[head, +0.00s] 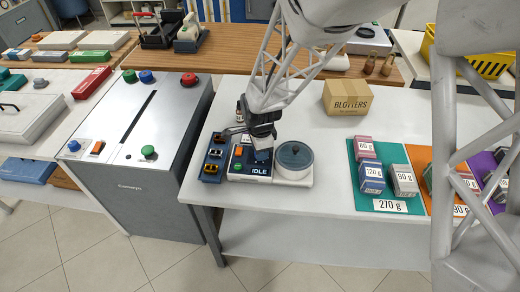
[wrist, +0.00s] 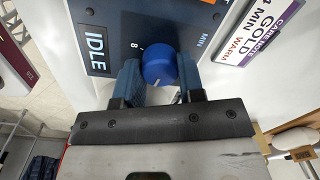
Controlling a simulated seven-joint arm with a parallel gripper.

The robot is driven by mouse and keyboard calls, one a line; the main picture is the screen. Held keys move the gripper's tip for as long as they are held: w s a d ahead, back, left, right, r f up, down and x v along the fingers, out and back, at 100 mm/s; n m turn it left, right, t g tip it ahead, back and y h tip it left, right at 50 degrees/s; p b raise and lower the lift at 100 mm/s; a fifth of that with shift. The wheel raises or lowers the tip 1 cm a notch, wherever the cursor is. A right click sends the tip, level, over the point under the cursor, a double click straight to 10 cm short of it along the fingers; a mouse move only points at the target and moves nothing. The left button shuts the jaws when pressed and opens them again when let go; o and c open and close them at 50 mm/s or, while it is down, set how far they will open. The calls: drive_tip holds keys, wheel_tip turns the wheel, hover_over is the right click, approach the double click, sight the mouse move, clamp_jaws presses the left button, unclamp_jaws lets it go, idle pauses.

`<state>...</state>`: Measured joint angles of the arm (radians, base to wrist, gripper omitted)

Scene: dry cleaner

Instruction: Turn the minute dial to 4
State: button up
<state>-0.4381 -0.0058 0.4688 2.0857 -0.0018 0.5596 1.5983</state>
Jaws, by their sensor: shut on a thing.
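The blue minute dial (wrist: 158,68) is a round knob on a dark panel (wrist: 112,14) marked "MIN" and "IDLE", with a numeral like 8 beside it. A pale pointer mark shows on the knob's near side. My gripper (wrist: 160,82) has its two blue-padded fingers on either side of the knob and is shut on it. In the head view my gripper (head: 262,152) is over the right part of the machine's panel (head: 240,177) and hides the dial. A round pot with a dark lid (head: 295,156) is on the same machine.
A grey cabinet (head: 140,165) with buttons stands left of the white table. A cardboard box marked "BLOTTERS" (head: 350,97) and weight-labelled blocks on a green mat (head: 385,205) are to the right. A purple-edged sign (wrist: 262,30) reads "4 MIN COLD".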

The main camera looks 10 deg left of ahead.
drive_tip(key=o, duration=0.9)
drive_tip(key=shift+r, duration=0.15)
wheel_tip(320, 180, up, 7)
drive_tip(key=shift+r, duration=0.15)
drive_tip(key=shift+s+r, duration=0.1)
drive_tip(key=shift+r, duration=0.05)
idle(0.4)
